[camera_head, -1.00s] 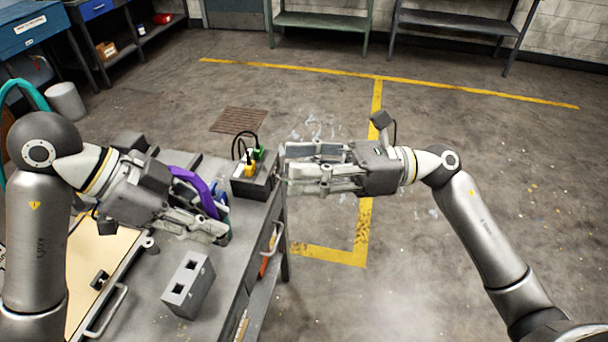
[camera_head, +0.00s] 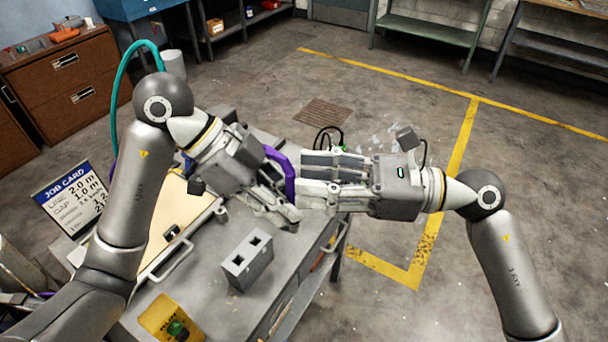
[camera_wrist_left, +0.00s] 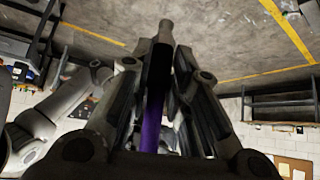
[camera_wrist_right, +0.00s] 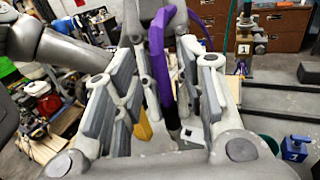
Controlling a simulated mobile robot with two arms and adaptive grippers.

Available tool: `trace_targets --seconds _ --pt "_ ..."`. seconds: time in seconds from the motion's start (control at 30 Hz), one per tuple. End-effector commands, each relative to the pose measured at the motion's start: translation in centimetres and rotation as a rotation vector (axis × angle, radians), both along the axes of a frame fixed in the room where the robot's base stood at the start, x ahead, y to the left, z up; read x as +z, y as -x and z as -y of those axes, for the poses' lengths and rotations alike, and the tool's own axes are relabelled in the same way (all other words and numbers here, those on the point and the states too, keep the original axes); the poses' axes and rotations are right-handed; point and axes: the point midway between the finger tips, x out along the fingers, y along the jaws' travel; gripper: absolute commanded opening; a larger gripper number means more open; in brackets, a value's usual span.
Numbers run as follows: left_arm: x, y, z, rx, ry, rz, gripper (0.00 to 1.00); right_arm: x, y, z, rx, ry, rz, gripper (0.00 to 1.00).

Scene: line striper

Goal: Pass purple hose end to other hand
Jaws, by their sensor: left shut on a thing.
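The purple hose (camera_head: 284,172) bends between my two grippers in the head view. My left gripper (camera_head: 288,214) is shut on it. In the left wrist view the purple hose (camera_wrist_left: 152,125) runs between the left fingers, and a dark and grey end piece (camera_wrist_left: 165,38) sticks out past the fingertips. My right gripper (camera_head: 306,180) is open, its fingers reaching left to beside the hose. In the right wrist view the purple hose (camera_wrist_right: 187,78) shows between and beyond the spread fingers. I cannot tell whether the right fingers touch it.
Below the grippers is a grey workbench (camera_head: 215,275) with a grey two-hole block (camera_head: 246,262) and a yellow box with a green button (camera_head: 172,322). A job card (camera_head: 72,198) stands at left. The floor right of the bench is clear, with yellow lines.

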Motion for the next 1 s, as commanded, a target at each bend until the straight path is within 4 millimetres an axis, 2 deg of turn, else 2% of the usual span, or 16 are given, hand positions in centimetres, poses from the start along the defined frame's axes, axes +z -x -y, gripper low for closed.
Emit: trace_targets --seconds 0.2,0.5,0.8,0.9,0.93,1.0 --pt "0.0 0.0 0.0 0.000 0.000 0.000 0.00 0.0 -0.1 -1.8 0.000 0.000 -0.001 0.39" --pt "0.0 0.0 0.0 0.000 0.001 0.000 0.00 0.0 -0.1 -2.0 0.000 0.000 -0.001 0.39" --pt "0.0 0.0 0.0 -0.001 0.001 0.001 0.00 0.0 -0.1 -2.0 0.000 0.000 -0.001 0.01" --pt "0.0 0.0 0.0 -0.001 0.000 0.001 0.00 0.0 -0.1 -1.9 -0.001 0.000 -0.001 0.00" --pt "0.0 0.0 0.0 -0.001 0.000 0.001 0.21 0.0 -0.1 -1.9 -0.001 0.000 0.000 0.00" --pt "0.0 0.0 0.0 -0.001 0.000 0.001 0.30 0.0 -0.1 -1.9 -0.001 0.000 -0.001 0.00"
